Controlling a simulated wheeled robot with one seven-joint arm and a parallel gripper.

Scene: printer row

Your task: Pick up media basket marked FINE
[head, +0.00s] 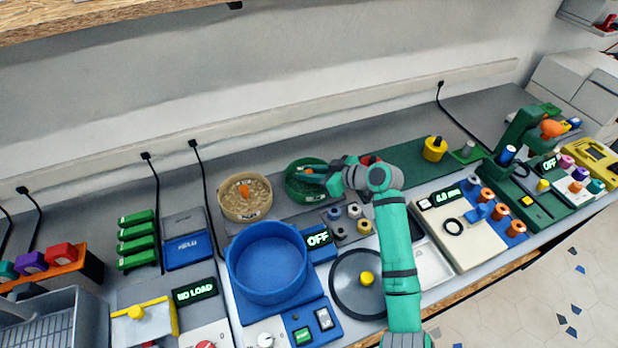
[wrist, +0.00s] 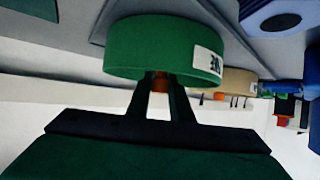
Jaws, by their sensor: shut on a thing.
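A round green basket (head: 303,191) stands at the back middle of the bench in the head view, beside a round tan basket (head: 245,208) with an orange knob. My gripper (head: 318,174) reaches it from the right. In the wrist view the green basket (wrist: 150,48) fills the top middle, and my gripper (wrist: 161,82) is shut on its orange knob. The green basket has a white label (wrist: 208,62) with dark marks too small to read. The tan basket (wrist: 238,82) shows behind it in the wrist view. I cannot tell whether the green basket is clear of the surface.
A blue round basin (head: 267,270) stands in front of the tan basket. A grey block with several round knobs (head: 348,222) is close in front of the green basket. A yellow pot (head: 434,149) stands to the right on a green strip. Black cables hang along the wall.

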